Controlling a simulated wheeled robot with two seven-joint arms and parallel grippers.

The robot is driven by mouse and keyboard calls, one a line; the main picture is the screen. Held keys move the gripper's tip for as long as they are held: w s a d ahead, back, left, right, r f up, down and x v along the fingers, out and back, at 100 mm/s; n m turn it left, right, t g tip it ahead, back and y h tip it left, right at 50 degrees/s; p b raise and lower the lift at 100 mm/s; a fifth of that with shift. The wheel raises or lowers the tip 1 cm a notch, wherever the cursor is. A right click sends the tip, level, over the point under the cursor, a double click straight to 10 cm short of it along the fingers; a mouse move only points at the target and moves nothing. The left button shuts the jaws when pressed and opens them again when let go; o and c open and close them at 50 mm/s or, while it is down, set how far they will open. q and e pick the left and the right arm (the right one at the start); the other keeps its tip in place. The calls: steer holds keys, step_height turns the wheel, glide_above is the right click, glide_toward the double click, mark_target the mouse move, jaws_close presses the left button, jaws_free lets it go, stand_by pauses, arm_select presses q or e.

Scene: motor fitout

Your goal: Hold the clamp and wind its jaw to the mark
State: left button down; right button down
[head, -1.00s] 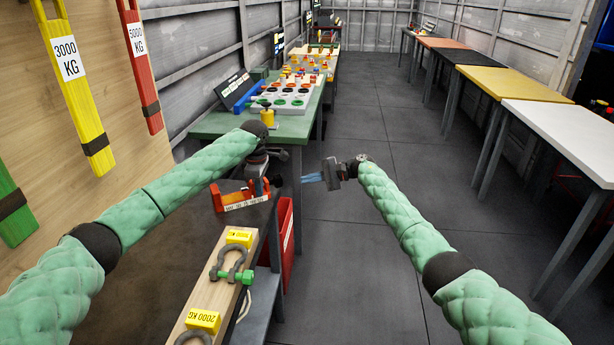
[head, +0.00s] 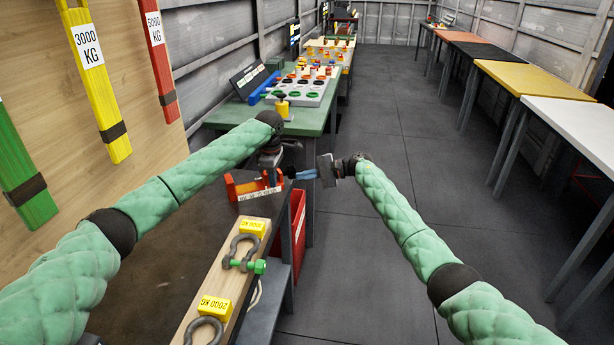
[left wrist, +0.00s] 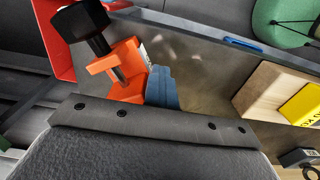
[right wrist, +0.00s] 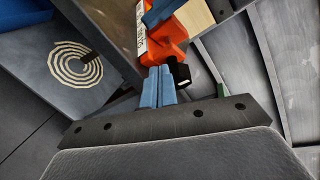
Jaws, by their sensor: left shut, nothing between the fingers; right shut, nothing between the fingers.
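The orange-red clamp (head: 232,187) stands near the far right end of the dark bench, a white marked scale strip along its side. It also shows in the left wrist view (left wrist: 124,72) and the right wrist view (right wrist: 172,42). Its black knob (left wrist: 82,20) sticks out at the end, also visible in the right wrist view (right wrist: 181,74). My left gripper (left wrist: 161,88) is shut, its blue fingertips right against or over the clamp body; contact is unclear. My right gripper (right wrist: 158,86) is shut and empty, fingertips just beside the knob; I cannot tell if they touch.
A wooden block (head: 212,285) with shackles and yellow weight tags lies on the bench, nearer than the clamp. A red bin (head: 298,225) is at the bench's right side. A green table (head: 235,115) with coloured parts stands beyond.

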steer(key=shift+w+a+f, duration=0.1)
steer(key=shift+w+a, duration=0.15)
steer(key=shift+w, duration=0.25)
stand_by(1.2)
steer(key=shift+w+r, duration=0.1)
steer(key=shift+r, duration=0.25)
stand_by(0.4)
steer(key=shift+a+r, duration=0.1)
steer(key=shift+r, duration=0.1)
steer(key=shift+w+r, duration=0.1)
steer(key=shift+w+a+r, duration=0.2)
steer(key=shift+w+r, duration=0.1)
steer(key=shift+r, duration=0.1)
steer(key=shift+d, duration=0.1)
stand_by(0.5)
steer(key=shift+s+d+r, duration=0.1)
steer(key=shift+s+r, duration=0.1)
steer(key=shift+r, duration=0.05)
steer(key=shift+d, duration=0.1)
steer(key=shift+w+d, duration=0.45)
steer(key=shift+d, duration=0.4)
steer(key=shift+w+d, duration=0.4)
steer(key=shift+d, duration=0.45)
steer(key=shift+w+d, duration=0.45)
steer(key=shift+d, duration=0.4)
